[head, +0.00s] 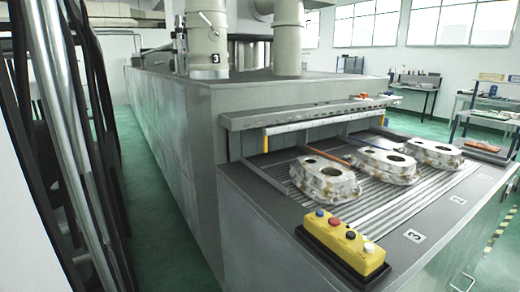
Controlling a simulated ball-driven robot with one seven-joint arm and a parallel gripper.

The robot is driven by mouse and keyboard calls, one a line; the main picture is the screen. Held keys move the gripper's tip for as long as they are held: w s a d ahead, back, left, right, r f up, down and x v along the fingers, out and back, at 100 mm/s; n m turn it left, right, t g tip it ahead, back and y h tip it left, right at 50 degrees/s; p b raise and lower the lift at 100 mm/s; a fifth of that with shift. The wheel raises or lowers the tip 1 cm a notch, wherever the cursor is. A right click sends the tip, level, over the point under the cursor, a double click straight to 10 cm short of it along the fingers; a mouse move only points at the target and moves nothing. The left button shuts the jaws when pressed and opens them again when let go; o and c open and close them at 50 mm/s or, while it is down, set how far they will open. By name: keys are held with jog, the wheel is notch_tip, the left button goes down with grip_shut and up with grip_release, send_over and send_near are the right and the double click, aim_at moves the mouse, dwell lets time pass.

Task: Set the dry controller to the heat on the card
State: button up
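I cannot make out a dry controller or a card with a heat setting in this view. A yellow button box (344,238) with several coloured buttons sits at the front corner of a long grey machine (165,130). Its markings are too small to read. My gripper is not in view.
Three aluminium castings (325,180) lie on the machine's slatted bed (385,208), beside number labels. Large pipes (207,38) rise from its top, one marked 3. Dark upright frames and metal tubes fill the left edge. Green floor (160,205) runs along the machine's left side. Benches (415,82) stand at right.

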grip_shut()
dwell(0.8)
